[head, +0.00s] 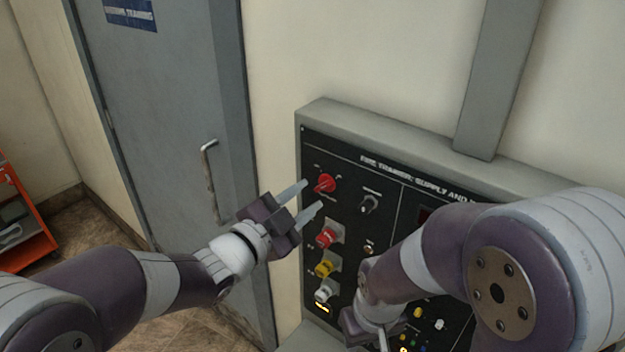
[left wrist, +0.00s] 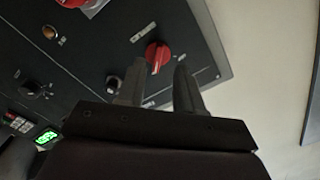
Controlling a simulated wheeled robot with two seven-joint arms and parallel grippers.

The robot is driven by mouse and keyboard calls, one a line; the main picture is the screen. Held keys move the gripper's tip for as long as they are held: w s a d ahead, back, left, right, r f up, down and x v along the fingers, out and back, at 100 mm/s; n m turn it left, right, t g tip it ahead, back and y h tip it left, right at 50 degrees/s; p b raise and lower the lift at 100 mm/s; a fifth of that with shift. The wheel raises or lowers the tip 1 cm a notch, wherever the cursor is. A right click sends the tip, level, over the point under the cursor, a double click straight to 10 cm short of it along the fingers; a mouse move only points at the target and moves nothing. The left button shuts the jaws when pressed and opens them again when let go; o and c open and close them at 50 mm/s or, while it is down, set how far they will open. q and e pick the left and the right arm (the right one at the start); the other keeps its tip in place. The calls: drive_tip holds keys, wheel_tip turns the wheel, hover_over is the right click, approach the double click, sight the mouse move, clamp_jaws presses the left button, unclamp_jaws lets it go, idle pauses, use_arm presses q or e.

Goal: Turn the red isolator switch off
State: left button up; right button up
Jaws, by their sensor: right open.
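The red isolator switch (head: 325,183) is a round red rotary knob at the upper left of a black panel. It also shows in the left wrist view (left wrist: 157,56), beyond and between my fingertips. My left gripper (head: 311,195) is open, with its two fingers apart just left of and below the knob in the head view. The left fingers also show in the left wrist view (left wrist: 158,78); contact with the knob cannot be made out. My right gripper (head: 372,336) is low at the panel, open, and largely hidden by its own arm.
The grey-framed panel (head: 312,135) also carries a black knob (head: 369,203), a second red control (head: 327,236), a yellow one (head: 324,268) and a white one (head: 323,292) below the switch. A grey door (head: 165,120) stands left; an orange cart (head: 40,243) is at the far left.

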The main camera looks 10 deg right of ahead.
sight(321, 187)
use_arm(q)
drive_tip(key=x, duration=0.2)
drive_tip(key=shift+w+d+r+p, duration=0.1)
drive_tip(key=shift+d+r+p, duration=0.05)
drive_tip(key=shift+d+p, duration=0.2)
drive_tip(key=shift+d, duration=0.35)
drive_tip(key=shift+a, duration=0.15)
drive_tip(key=shift+w, duration=0.1)
clamp_jaws()
use_arm(e)
drive_tip(key=shift+s+d+r, duration=0.1)
drive_tip(key=shift+s+r, duration=0.05)
drive_tip(key=shift+r, duration=0.55)
